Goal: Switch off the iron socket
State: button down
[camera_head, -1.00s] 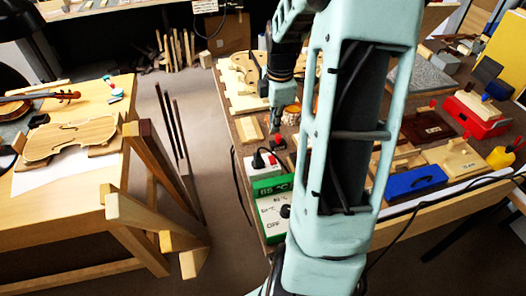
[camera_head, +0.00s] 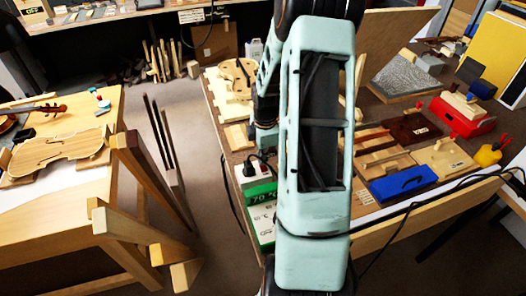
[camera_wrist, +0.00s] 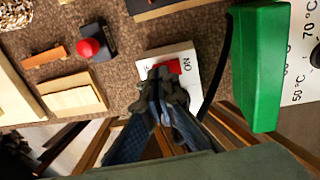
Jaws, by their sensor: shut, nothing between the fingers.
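The iron socket is a white block; in the wrist view its plate (camera_wrist: 182,56) carries a red switch (camera_wrist: 166,68) and the letters "ON". My gripper (camera_wrist: 164,84) is shut and empty, with its fingertips right at the red switch and partly covering it. I cannot tell whether they touch it or which way the switch is tipped. In the head view the socket (camera_head: 246,173) has a black plug in it, and my arm hides the gripper's tips and the switch.
A green-and-white temperature box (camera_head: 262,192) stands beside the socket; it also shows in the wrist view (camera_wrist: 262,65). A black cable runs between them. A red-knobbed dark block (camera_wrist: 96,42) and wooden blocks (camera_wrist: 72,103) lie on the bench to the left.

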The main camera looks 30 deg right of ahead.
aim_at(264, 169)
jog(key=shift+f, duration=0.25)
jog(key=shift+w+f+b, duration=0.35)
jog(key=shift+f, duration=0.15)
jog(key=shift+r, duration=0.1)
jog(key=shift+s, duration=0.2)
jog(key=shift+s+a, duration=0.2)
jog(key=shift+s, duration=0.5)
notch_tip(264, 169, up, 12)
jog(key=shift+s+p, duration=0.25)
jog(key=shift+p, duration=0.05)
